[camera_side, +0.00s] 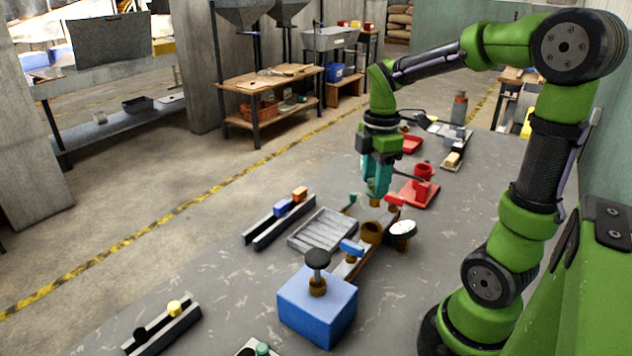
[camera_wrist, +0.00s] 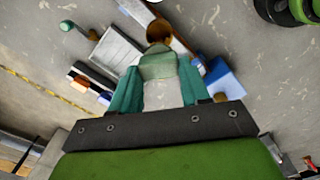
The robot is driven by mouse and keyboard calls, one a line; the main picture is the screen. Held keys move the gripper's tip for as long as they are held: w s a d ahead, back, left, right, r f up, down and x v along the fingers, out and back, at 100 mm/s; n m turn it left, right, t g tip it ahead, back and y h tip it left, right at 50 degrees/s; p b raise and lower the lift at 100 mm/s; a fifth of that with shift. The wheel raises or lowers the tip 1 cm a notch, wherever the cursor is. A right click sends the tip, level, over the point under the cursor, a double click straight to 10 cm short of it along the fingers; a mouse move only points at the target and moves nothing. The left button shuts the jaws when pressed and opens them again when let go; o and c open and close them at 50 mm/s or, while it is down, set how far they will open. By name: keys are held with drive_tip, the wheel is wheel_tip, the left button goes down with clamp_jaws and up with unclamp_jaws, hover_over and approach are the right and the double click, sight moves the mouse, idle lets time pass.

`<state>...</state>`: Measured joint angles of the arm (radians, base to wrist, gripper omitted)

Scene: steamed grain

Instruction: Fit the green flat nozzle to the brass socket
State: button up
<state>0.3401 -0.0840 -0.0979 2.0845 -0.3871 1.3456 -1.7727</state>
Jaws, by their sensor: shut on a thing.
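My gripper (camera_side: 377,188) is shut on the green flat nozzle, whose pale green body (camera_wrist: 158,66) shows between the teal fingers in the wrist view. A brass-coloured end (camera_side: 376,202) points down below the fingers in the side view. The brass socket (camera_side: 371,231) is a round cup on the brown bar fixture, below the gripper with a gap between them. In the wrist view a brown round part (camera_wrist: 158,31) shows just past the nozzle; I cannot tell whether it is the nozzle's end or the socket.
The bar carries a blue clamp (camera_side: 351,247) and a red one (camera_side: 394,201). A white dial (camera_side: 402,228) stands right of the socket. A blue box with a black knob (camera_side: 317,303) stands in front. A ribbed grey tray (camera_side: 322,230) lies left, and a red stand (camera_side: 420,190) behind right.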

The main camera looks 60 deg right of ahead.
sight(373, 206)
drive_tip(key=shift+f+n, duration=0.1)
drive_tip(key=shift+n, duration=0.4)
drive_tip(key=shift+f, duration=2.3)
drive_tip(key=shift+f, duration=1.9)
drive_tip(key=o, duration=1.1)
drive_tip(key=shift+o, duration=0.2)
wheel_tip(373, 206, up, 17)
drive_tip(key=shift+f, duration=0.1)
